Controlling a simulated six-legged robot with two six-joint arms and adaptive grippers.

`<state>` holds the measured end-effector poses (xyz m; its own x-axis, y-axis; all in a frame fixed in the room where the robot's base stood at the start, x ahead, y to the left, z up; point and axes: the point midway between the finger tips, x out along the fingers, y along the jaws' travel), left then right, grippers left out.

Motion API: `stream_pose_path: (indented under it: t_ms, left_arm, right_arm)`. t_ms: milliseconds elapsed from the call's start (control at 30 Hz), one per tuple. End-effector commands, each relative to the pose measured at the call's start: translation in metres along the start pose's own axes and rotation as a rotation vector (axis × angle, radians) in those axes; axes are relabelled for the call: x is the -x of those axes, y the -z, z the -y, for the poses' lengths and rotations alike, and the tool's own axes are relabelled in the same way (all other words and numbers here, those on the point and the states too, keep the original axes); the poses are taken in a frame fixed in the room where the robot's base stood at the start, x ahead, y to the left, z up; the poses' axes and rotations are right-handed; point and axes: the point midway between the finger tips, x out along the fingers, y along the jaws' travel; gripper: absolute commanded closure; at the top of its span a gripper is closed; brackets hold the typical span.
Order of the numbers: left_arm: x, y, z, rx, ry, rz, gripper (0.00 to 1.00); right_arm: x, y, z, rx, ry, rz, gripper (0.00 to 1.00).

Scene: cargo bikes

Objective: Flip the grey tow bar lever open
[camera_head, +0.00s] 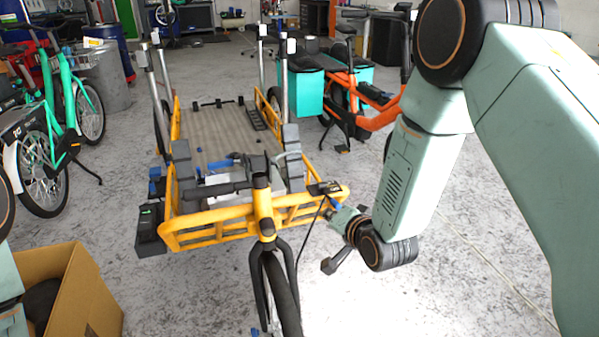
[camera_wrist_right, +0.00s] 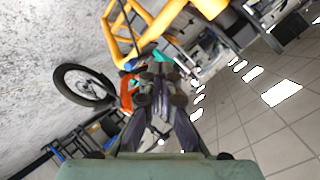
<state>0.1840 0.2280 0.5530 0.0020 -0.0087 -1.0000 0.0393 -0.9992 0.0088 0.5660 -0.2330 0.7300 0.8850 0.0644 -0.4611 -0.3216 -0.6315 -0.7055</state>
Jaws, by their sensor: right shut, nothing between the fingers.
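The yellow cargo bike (camera_head: 215,232) stands in the middle, front wheel toward me. My right gripper (camera_head: 335,208) is at the right front corner of its yellow frame; I cannot tell whether it touches. In the right wrist view, my right gripper (camera_wrist_right: 155,78) is shut and empty, with the yellow frame (camera_wrist_right: 140,30) above and to its left. I cannot make out the grey tow bar lever for certain in either view; small dark parts near the gripper are too unclear to name. Only part of my left arm shows at the lower left edge; its gripper is not in view.
A cardboard box (camera_head: 85,290) stands at the lower left. Green bikes (camera_head: 45,150) stand at the left, and an orange bike (camera_head: 375,118) with teal boxes stands behind at the right. Open concrete floor (camera_head: 460,240) lies to the right of the cargo bike.

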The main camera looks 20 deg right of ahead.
Motion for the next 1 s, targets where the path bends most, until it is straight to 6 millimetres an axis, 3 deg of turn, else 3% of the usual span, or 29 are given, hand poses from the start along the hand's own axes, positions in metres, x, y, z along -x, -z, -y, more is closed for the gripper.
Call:
stream_pose_path:
  t_ms: [100, 200, 400, 633, 1000]
  left_arm:
    - [-0.004, 0.000, 0.000, 0.000, 0.000, 0.000, 0.60]
    - [-0.003, 0.000, 0.000, 0.000, 0.000, -0.001, 0.60]
    - [-0.003, 0.000, 0.000, 0.000, 0.000, -0.001, 0.60]
    - [-0.007, 0.000, 0.000, 0.000, 0.000, 0.000, 0.60]
    - [-0.028, 0.000, 0.000, 0.000, 0.000, 0.000, 0.60]
  right_arm:
    - [-0.013, 0.028, 0.032, -0.221, 0.131, -0.068, 1.00]
    - [-0.016, 0.042, 0.052, -0.387, 0.214, -0.083, 1.00]
    - [-0.014, 0.049, 0.063, -0.598, 0.281, -0.072, 1.00]
    - [-0.026, 0.050, 0.066, -0.637, 0.287, -0.067, 1.00]
    - [-0.085, 0.058, 0.079, -0.636, 0.285, -0.068, 1.00]
